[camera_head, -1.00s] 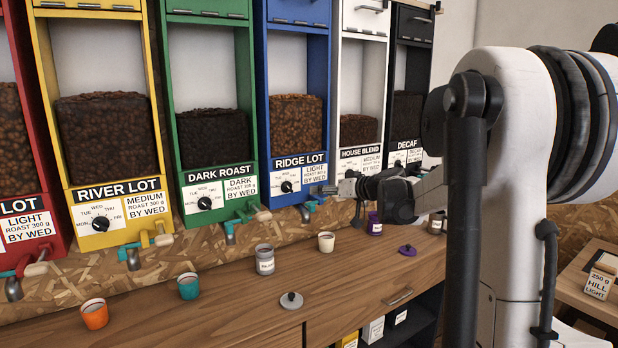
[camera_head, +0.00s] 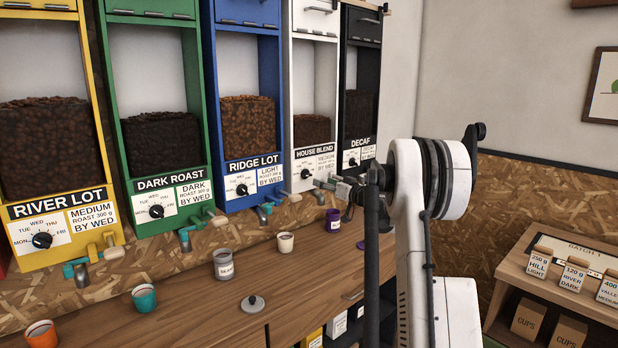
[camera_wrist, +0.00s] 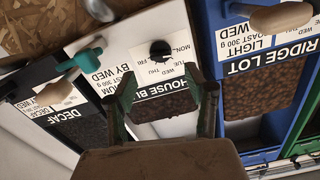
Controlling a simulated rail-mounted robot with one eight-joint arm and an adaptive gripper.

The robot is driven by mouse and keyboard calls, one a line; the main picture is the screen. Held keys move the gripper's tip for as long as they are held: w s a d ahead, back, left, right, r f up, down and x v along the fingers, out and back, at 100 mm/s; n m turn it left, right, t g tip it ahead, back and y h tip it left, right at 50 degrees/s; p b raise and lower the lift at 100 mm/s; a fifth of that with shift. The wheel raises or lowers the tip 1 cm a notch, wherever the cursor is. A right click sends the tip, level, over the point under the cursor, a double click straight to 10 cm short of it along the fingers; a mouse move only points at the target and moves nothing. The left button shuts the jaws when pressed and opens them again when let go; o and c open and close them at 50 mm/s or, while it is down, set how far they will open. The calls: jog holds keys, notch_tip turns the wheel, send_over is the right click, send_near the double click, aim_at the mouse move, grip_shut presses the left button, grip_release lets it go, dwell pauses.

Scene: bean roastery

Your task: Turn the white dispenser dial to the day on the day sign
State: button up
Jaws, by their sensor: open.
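The white dispenser (camera_head: 300,120) is labelled HOUSE BLEND and stands between the blue and black ones. Its black dial knob (camera_head: 306,173) sits on a white scale of days. The knob (camera_wrist: 161,50) also shows upside down in the wrist view, with MON, TUE, WED, THU and FRI around it. I cannot tell where its pointer stands. The card beside it (camera_wrist: 121,78) ends BY WED. My gripper (camera_head: 328,184) is at the lower front of this dispenser. In the wrist view its open fingers (camera_wrist: 163,80) frame the dial area, with nothing between them. No separate day sign is recognisable.
The blue RIDGE LOT dispenser (camera_head: 243,150) and black DECAF dispenser (camera_head: 359,120) flank the white one, with spouts and handles jutting out below. Cups, including a cream cup (camera_head: 286,244) and a purple cup (camera_head: 333,221), stand on the counter beneath.

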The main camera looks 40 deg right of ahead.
aim_at(309, 174)
jog(key=w+p, duration=0.1)
jog(key=w, duration=0.8)
jog(key=shift+w+a, duration=0.1)
jog(key=c, duration=1.1)
